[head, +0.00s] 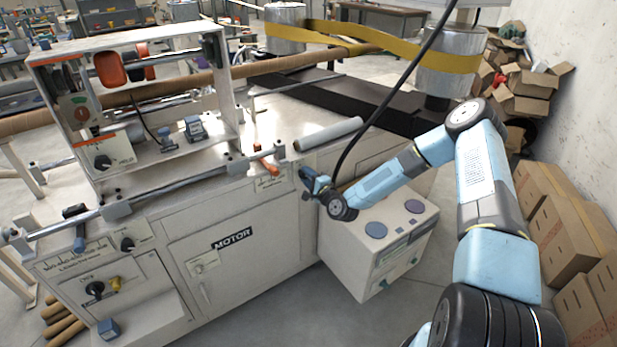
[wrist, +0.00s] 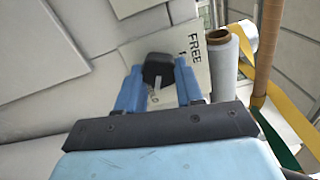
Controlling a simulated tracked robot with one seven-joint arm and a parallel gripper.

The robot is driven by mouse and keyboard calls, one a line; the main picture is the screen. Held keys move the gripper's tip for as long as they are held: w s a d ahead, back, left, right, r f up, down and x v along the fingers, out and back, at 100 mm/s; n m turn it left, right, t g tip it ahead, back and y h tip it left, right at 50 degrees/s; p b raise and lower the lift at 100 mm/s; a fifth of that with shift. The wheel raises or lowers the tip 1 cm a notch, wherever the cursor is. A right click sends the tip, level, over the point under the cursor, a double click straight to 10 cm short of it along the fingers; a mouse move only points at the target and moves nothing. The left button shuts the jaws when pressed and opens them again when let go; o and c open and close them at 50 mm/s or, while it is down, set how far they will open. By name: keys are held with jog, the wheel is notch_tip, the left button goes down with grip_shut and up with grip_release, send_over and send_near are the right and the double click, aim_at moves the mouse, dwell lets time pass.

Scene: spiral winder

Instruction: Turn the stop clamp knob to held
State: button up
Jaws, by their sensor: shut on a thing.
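The stop clamp knob (wrist: 158,70) is a dark, blocky knob on a pale label plate (wrist: 196,60) in the wrist view. In the head view my gripper (head: 313,182) is at the upper right of the machine's front panel and covers the knob. I cannot tell which mark the knob points to.
A grey control box (head: 362,255) stands just below my forearm. A pale roll (head: 328,133) lies on the machine top behind my gripper, and an orange-handled lever (head: 265,160) is to its left. A black cable hangs close by. Cardboard boxes (head: 570,225) line the right wall.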

jog(key=shift+w+d+f+m, duration=0.1)
jog(key=shift+w+d+m, duration=0.15)
jog(key=shift+m, duration=0.25)
jog(key=o, duration=1)
jog(key=shift+s+a, duration=0.15)
jog(key=shift+o, duration=0.2)
jog(key=v, duration=1.3)
jog(key=shift+s+d, duration=0.3)
